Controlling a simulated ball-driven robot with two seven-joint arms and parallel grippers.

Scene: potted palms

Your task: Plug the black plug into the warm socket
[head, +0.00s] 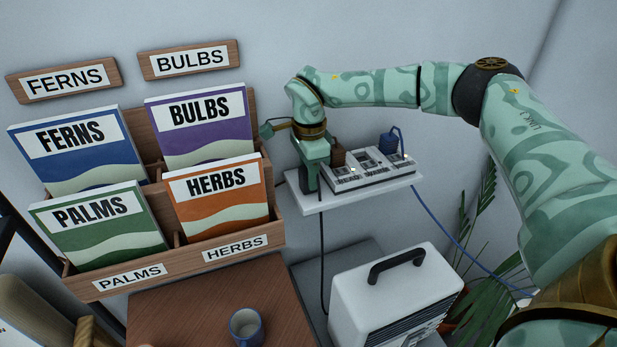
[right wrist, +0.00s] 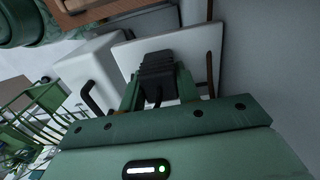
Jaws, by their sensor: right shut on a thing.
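My right gripper (head: 309,178) is at the left end of the power strip (head: 372,172), above the white wall shelf (head: 345,192). In the right wrist view it is shut on the black plug (right wrist: 157,70), with a green finger on each side. A brown plug (head: 338,155) and a blue plug (head: 388,142) stand on the strip, which has small lit lamps. I cannot tell which socket is the warm one, or whether the black plug touches the strip. My left gripper is not in view.
A white appliance (head: 395,290) with a black handle stands below the shelf. A wooden seed-packet rack (head: 275,240) is close left of my gripper. A mug (head: 246,327) stands on the brown table (head: 180,305). A blue cord (head: 440,225) and palm leaves (head: 480,270) are at right.

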